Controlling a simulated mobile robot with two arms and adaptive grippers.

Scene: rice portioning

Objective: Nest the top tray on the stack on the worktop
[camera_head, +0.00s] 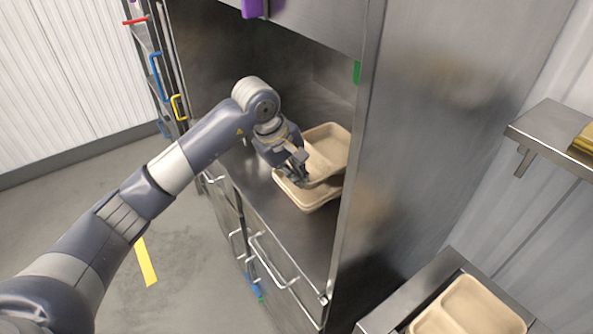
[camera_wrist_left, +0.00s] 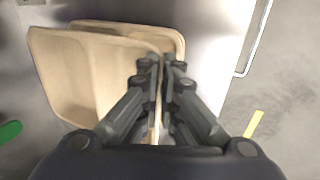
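Inside the steel cabinet, a beige compartment tray (camera_head: 335,143) sits over another beige tray (camera_head: 310,201) on the worktop (camera_head: 262,196). The two are offset, and I cannot tell whether they touch. My left gripper (camera_head: 298,172) is at the near left rim of the upper tray. In the left wrist view the fingers (camera_wrist_left: 163,70) are closed on either side of the rim of the upper tray (camera_wrist_left: 95,75). The lower tray (camera_wrist_left: 125,27) shows partly behind it. The fingers hide part of the rim. My right gripper is in neither view.
The cabinet's steel side wall (camera_head: 440,130) stands close to the right of the trays. Drawer handles (camera_head: 268,262) are below the worktop's front edge. Another beige tray (camera_head: 468,312) lies in a steel holder at bottom right. The worktop in front of the trays is clear.

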